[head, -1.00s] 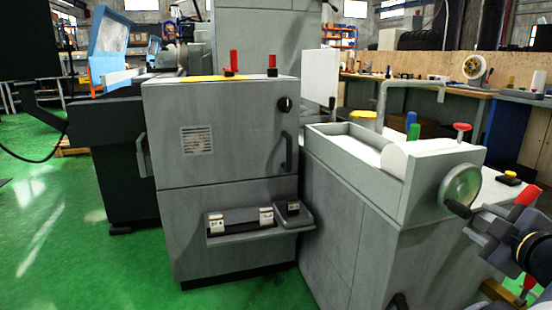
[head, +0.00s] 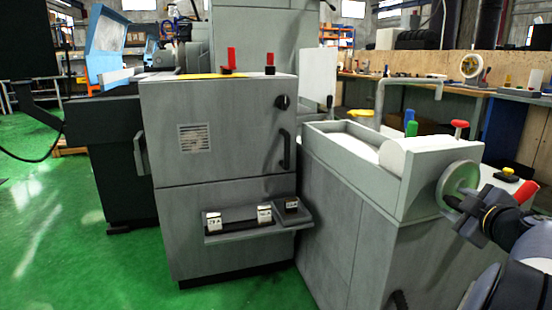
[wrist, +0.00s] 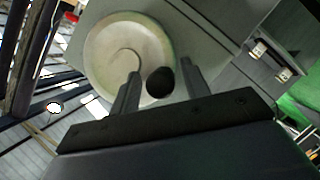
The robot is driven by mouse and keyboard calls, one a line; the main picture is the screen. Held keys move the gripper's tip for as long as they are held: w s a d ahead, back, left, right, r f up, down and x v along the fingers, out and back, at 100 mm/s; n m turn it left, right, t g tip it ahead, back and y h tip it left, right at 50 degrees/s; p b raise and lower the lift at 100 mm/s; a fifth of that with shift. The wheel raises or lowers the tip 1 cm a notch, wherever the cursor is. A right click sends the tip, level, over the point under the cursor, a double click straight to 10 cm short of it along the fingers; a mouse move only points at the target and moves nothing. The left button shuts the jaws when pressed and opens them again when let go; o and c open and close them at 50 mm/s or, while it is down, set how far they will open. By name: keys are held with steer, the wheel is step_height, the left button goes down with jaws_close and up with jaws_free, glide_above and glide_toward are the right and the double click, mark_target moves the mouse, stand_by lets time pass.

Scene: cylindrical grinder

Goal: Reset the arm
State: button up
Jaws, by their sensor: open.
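My gripper (head: 455,207) is in front of the grinder's pale round handwheel (head: 460,179) at the right of the head view. In the wrist view my gripper (wrist: 160,78) has its two dark fingers apart. The handwheel (wrist: 112,45) fills the upper middle there. The wheel's round black handle knob (wrist: 160,82) shows between the fingers, nearer the left one. I cannot tell whether a finger touches it. In the head view the gripper partly hides the handle.
The grey grinder bed (head: 345,230) stands beside the gripper. Green (head: 411,129) and red (head: 459,125) knobs rise above the wheel. A yellow-topped button (head: 509,172) and a red handle (head: 525,192) are close to my arm. Green floor (head: 60,240) is open at left.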

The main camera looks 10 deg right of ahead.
mark_target(464, 171)
steer(key=shift+r+m+g+y, duration=0.2)
steer(key=shift+r+m+y, duration=0.4)
steer(key=shift+m, duration=0.4)
steer(key=shift+r+m+g+y, duration=0.2)
steer(key=shift+r+m+y, duration=0.35)
steer(key=shift+m, duration=0.45)
steer(key=r+m+y, duration=0.1)
steer(key=m, duration=0.1)
steer(key=d+r+m+y, duration=0.1)
steer(key=shift+r+m+g+y, duration=0.25)
steer(key=shift+m+g+y, duration=0.05)
steer(key=shift+m+y, duration=0.1)
steer(key=shift+w+d+r+m+y+p, duration=0.1)
steer(key=shift+d+r+m+y+p, duration=0.25)
steer(key=shift+m, duration=0.2)
steer(key=shift+d+r+m+y+p, duration=0.2)
steer(key=shift+m+y, duration=0.2)
steer(key=shift+m, duration=0.15)
steer(key=shift+d+r+m+y+p, duration=0.5)
steer(key=shift+d+m+y+p, duration=0.2)
steer(key=shift+m+p, duration=0.45)
steer(key=m+p, duration=0.1)
steer(key=d+m+y+p, duration=0.1)
steer(key=shift+w+d+m+t+p, duration=0.15)
steer(key=shift+d+m+t+p, duration=0.1)
steer(key=shift+t+p, duration=0.15)
steer(key=shift+d+m+y, duration=0.15)
steer(key=shift+m+y, duration=0.25)
steer(key=shift+f, duration=0.1)
